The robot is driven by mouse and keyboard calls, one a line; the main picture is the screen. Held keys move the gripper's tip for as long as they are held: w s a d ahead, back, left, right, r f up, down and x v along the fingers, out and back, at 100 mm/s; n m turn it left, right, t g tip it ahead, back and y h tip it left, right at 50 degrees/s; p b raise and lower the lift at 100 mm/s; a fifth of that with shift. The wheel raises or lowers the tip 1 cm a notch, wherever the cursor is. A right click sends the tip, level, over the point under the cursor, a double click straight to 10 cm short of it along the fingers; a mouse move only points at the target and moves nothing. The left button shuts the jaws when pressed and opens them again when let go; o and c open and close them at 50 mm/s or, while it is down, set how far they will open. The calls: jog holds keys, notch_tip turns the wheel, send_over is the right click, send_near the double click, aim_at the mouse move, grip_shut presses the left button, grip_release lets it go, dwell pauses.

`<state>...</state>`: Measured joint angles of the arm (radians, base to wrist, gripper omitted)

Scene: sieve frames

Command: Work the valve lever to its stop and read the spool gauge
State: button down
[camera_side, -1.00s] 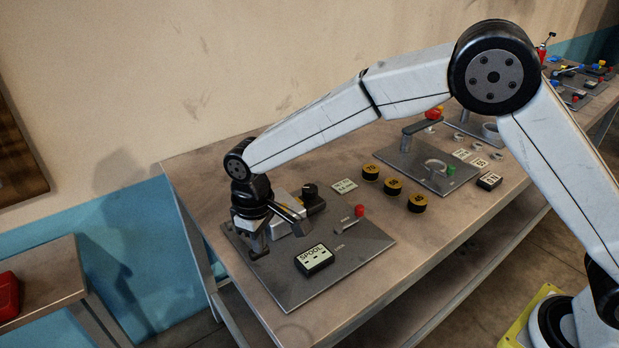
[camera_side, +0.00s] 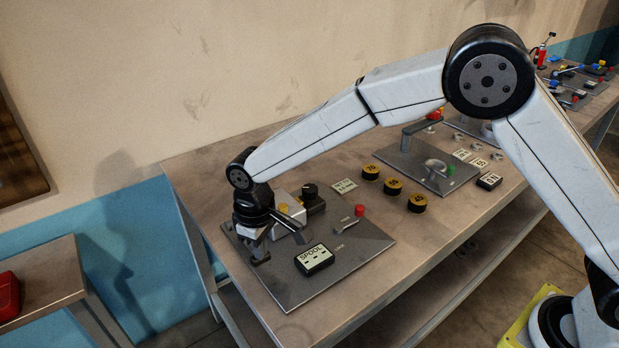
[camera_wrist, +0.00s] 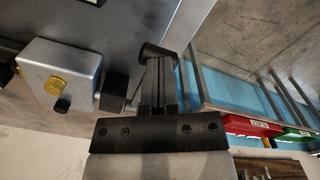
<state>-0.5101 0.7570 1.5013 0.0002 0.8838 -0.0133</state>
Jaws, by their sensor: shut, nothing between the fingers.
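The grey valve body (camera_side: 289,208) stands on a metal plate; in the wrist view the valve body (camera_wrist: 60,75) shows a brass plug and a black knob on its face. A black block (camera_wrist: 114,90) sits beside it, and a thin rod seems to run to a dark lever grip (camera_wrist: 158,51). My gripper (camera_wrist: 159,68) is shut and empty, its fingertips at or against that grip; contact is unclear. In the side view my gripper (camera_side: 259,254) is low over the plate's left edge. The spool gauge (camera_side: 315,257) lies to its right and shows dashes.
A black knob unit (camera_side: 312,198) is behind the valve. Several black-yellow round pieces (camera_side: 393,186) and another plate (camera_side: 425,168) lie farther right. The table's left edge is close to my gripper.

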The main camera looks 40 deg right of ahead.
jog(key=shift+f, duration=0.3)
jog(key=shift+r, duration=0.1)
jog(key=shift+r, duration=1.6)
jog(key=shift+w+r, duration=0.2)
jog(key=shift+r, duration=0.5)
jog(key=shift+w+r, duration=0.2)
jog(key=shift+r, duration=0.5)
jog(key=shift+w+r, duration=0.45)
jog(key=shift+r, duration=0.3)
jog(key=shift+w+r, duration=0.45)
jog(key=shift+r, duration=0.3)
jog(key=shift+w+r, duration=0.1)
jog(key=shift+r, duration=1.4)
